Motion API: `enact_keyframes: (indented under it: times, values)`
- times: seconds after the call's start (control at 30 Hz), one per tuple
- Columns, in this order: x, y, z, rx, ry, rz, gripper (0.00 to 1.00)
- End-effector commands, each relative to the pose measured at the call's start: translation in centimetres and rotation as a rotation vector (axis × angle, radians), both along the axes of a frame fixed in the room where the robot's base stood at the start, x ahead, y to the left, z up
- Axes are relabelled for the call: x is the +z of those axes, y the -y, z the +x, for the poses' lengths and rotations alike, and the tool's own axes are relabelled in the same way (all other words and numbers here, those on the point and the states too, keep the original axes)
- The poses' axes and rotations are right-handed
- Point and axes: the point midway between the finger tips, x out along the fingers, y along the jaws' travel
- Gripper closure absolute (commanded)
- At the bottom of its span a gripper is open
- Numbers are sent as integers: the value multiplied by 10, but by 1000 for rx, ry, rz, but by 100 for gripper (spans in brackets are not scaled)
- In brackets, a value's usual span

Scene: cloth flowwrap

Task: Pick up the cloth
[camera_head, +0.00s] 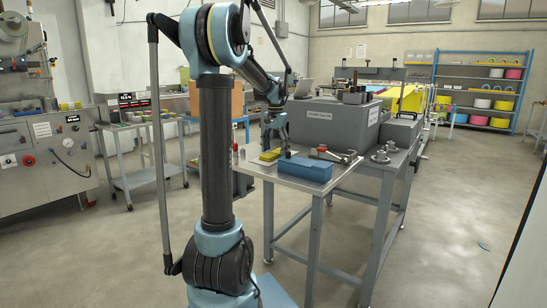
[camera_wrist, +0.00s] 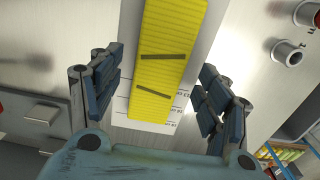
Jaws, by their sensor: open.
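A yellow ribbed piece (camera_wrist: 163,75), which I take to be the cloth, lies on a white printed sheet (camera_wrist: 121,105) in the wrist view. Two dark strips cross it. In the head view a small yellow item (camera_head: 270,156) lies at the left of the metal-topped table (camera_head: 322,187). My gripper (camera_wrist: 160,90) is open, with one dark finger on each side of the yellow piece and a gap on both sides. In the head view my gripper (camera_head: 277,143) points down over the table near it. I cannot tell its exact height above the piece.
A blue box (camera_head: 305,168) lies beside the yellow item. A red-handled metal tool (camera_head: 335,154) is behind it, and a large grey housing (camera_head: 333,122) stands at the back. Round metal fittings (camera_wrist: 287,53) show at the right of the wrist view. The floor right of the table is mostly clear.

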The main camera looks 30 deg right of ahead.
Motion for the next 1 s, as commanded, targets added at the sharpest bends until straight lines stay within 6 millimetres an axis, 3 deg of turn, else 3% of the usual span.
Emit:
enact_keyframes:
  times: [0.33, 0.57, 1.0]
  values:
    - [-8, 0, 0, 0, 0, 0, 30]
    - [-8, 0, 0, 0, 0, 0, 63]
    - [-2, 0, 0, 0, 0, 0, 63]
